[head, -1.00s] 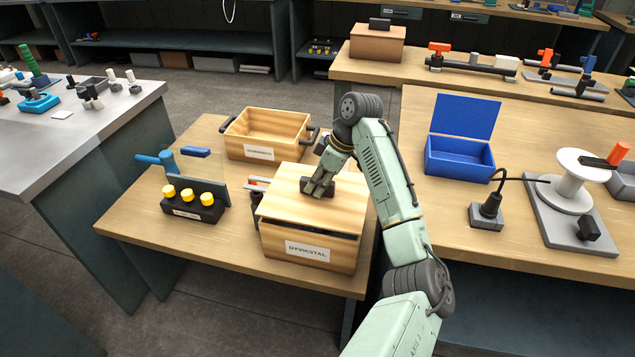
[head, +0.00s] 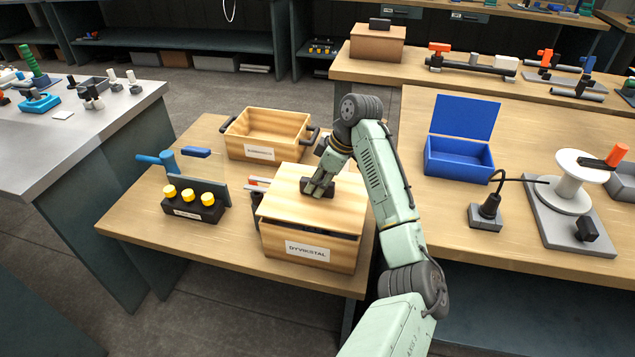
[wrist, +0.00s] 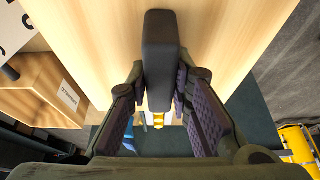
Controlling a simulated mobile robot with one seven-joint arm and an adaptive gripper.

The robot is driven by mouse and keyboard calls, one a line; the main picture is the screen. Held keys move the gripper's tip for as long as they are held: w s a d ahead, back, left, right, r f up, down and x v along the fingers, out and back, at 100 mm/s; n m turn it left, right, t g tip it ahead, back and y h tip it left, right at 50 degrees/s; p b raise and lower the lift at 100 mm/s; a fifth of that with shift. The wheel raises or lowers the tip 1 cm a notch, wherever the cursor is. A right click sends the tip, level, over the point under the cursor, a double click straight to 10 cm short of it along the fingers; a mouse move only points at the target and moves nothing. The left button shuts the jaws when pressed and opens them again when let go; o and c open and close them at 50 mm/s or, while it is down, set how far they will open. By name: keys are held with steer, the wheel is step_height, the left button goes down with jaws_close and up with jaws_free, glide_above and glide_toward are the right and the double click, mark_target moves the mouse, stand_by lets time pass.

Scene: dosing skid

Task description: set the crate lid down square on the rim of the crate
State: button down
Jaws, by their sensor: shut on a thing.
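The wooden crate (head: 330,257) with a DYVIKSTAL label stands at the front right of the near table. The pale wooden crate lid (head: 343,208) lies over its opening. A dark gap shows between the lid's front edge and the crate's front rim, so the lid does not look fully seated there. My gripper (head: 318,187) is above the lid and shut on its dark handle. In the wrist view, the handle (wrist: 160,60) stands between the two fingers of the gripper (wrist: 160,92), with the lid (wrist: 225,40) beyond. The far rim is hidden under the lid.
An open wooden crate (head: 258,153) with dark handles stands behind. A black block with yellow knobs (head: 193,207) and a blue-handled fixture (head: 168,162) are to the left.

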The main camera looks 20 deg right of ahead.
steer(key=shift+f+b, duration=0.6)
steer(key=shift+f, duration=0.8)
steer(key=c, duration=1.4)
jaws_free()
steer(key=shift+o, duration=0.2)
steer(key=v, duration=1.2)
steer(key=shift+a, duration=0.1)
